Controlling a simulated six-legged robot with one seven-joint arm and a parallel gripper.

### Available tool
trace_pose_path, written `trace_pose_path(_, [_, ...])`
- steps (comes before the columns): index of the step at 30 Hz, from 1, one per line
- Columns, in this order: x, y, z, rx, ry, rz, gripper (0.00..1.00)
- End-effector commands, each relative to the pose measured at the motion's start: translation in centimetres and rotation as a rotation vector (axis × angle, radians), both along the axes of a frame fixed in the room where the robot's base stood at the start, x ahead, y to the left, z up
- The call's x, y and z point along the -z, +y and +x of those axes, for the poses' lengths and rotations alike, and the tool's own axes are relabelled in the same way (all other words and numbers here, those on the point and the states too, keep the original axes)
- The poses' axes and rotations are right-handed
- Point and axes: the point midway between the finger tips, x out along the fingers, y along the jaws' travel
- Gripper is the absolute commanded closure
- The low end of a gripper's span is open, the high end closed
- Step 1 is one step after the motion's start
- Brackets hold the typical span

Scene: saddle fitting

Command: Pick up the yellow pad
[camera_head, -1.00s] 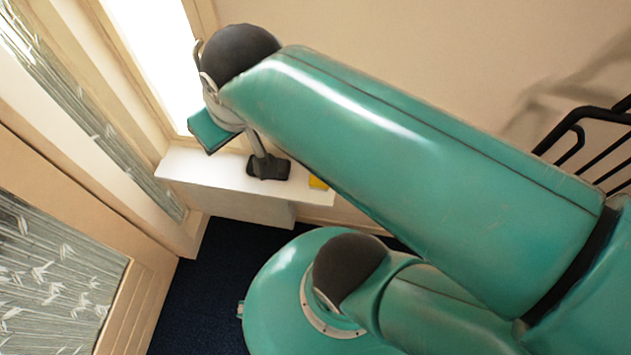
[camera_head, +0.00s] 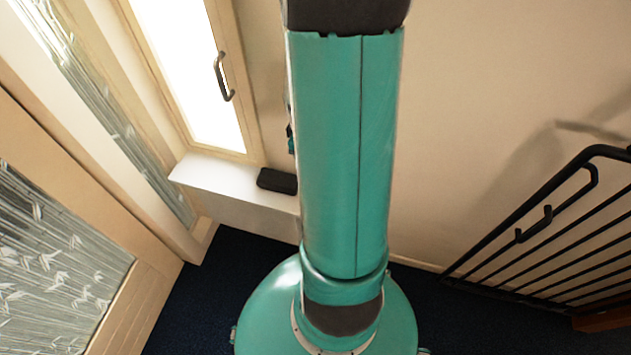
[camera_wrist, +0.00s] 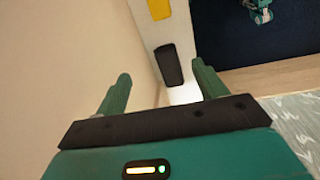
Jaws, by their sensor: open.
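The yellow pad (camera_wrist: 158,8) lies on the white ledge (camera_head: 225,184), at the top edge of the wrist view and partly cut off. It does not show in the head view, where my upright arm covers that part of the ledge. My gripper (camera_wrist: 160,74) is open in the wrist view, with its two green fingers apart and nothing held between them. It is apart from the pad, which lies beyond the fingertips. In the head view my gripper is mostly hidden behind my arm.
A black block (camera_head: 277,181) lies on the ledge and shows beyond my fingers in the wrist view (camera_wrist: 168,65). A window with a handle (camera_head: 223,76) rises behind the ledge. A black railing (camera_head: 560,220) stands at right. The dark blue carpet (camera_head: 205,285) is clear at left.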

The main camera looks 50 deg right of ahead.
Motion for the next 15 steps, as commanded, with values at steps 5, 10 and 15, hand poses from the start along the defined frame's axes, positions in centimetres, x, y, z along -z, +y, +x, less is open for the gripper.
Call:
trace_pose_path(5, [6.5, -2.9, -3.6, -0.044, 0.042, 0.064, 0.29])
trace_pose_path(10, [9.1, -3.8, -5.1, -0.073, 0.048, 0.091, 0.29])
trace_pose_path(15, [11.0, -3.7, -5.3, -0.082, 0.051, 0.097, 0.29])
